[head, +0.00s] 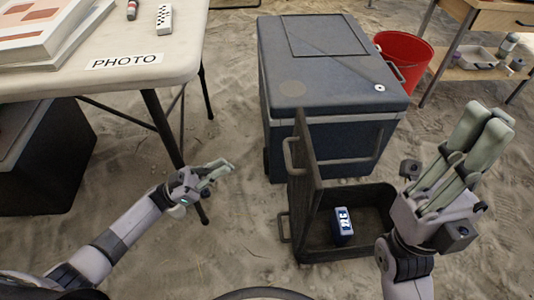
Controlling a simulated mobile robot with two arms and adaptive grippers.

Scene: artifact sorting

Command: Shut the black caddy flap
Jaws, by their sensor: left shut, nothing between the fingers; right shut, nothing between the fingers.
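The black caddy (335,249) sits on the sand in front of me with its flap (306,180) standing open, upright at the box's left side. A small blue-and-white item (343,226) lies inside the box. My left gripper (228,168) is shut and empty, apart from the flap and to its left, near the table leg. My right gripper (484,122) is shut and empty, with its fingers pointing up, to the right of the caddy. It and its arm hide part of the caddy's right end.
A blue cooler (335,65) stands directly behind the caddy, close to the raised flap. A white table (180,62) with a PHOTO label stands at the left, over a dark box (45,165). A red bucket (405,52) and a wooden shelf are at the back right. Open sand lies left of the caddy.

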